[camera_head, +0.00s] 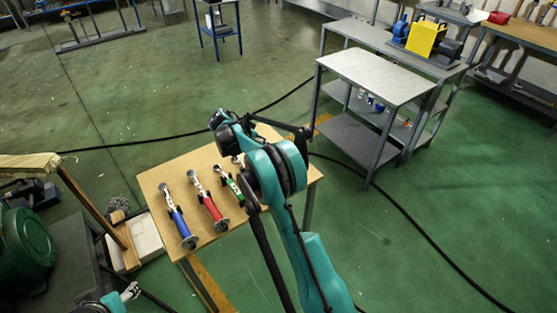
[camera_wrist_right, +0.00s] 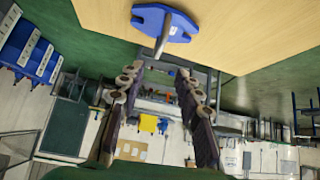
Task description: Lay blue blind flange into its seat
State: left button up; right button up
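A blue flange-like plate (camera_wrist_right: 165,22) with side lugs and a grey stem shows at the top of the right wrist view, against the wooden tabletop. My right gripper (camera_wrist_right: 160,92) is open, its two fingers apart and empty, with the plate beyond the fingertips. In the head view my teal right arm reaches over the right part of the table and hides that gripper and the blue plate. A grey part of what looks like my left gripper (camera_head: 131,291) shows at the bottom left, away from the table; its opening is unclear. I cannot make out the seat.
On the wooden table (camera_head: 160,172) lie blue-handled (camera_head: 178,218), red-handled (camera_head: 208,205) and green-handled (camera_head: 232,187) tools, left of my right arm. A grey metal table (camera_head: 372,75) stands to the right, with a yellow machine (camera_head: 425,40) behind it. Black cables cross the green floor.

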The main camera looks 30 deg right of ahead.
jog(key=shift+m+h, duration=0.3)
jog(key=shift+m, duration=0.3)
jog(key=x, duration=0.4)
jog(key=a+f+b+x, duration=0.1)
jog(key=x, duration=0.1)
jog(key=shift+w+r, duration=0.1)
jog(key=shift+w, duration=0.05)
jog(key=x, duration=0.1)
jog(key=b+x, duration=0.1)
jog(key=x, duration=0.1)
jog(key=b+x, duration=0.1)
jog(key=x, duration=0.1)
jog(key=shift+s+d, duration=0.1)
jog(key=shift+s, duration=0.25)
jog(key=shift+c, duration=0.8)
grip_shut()
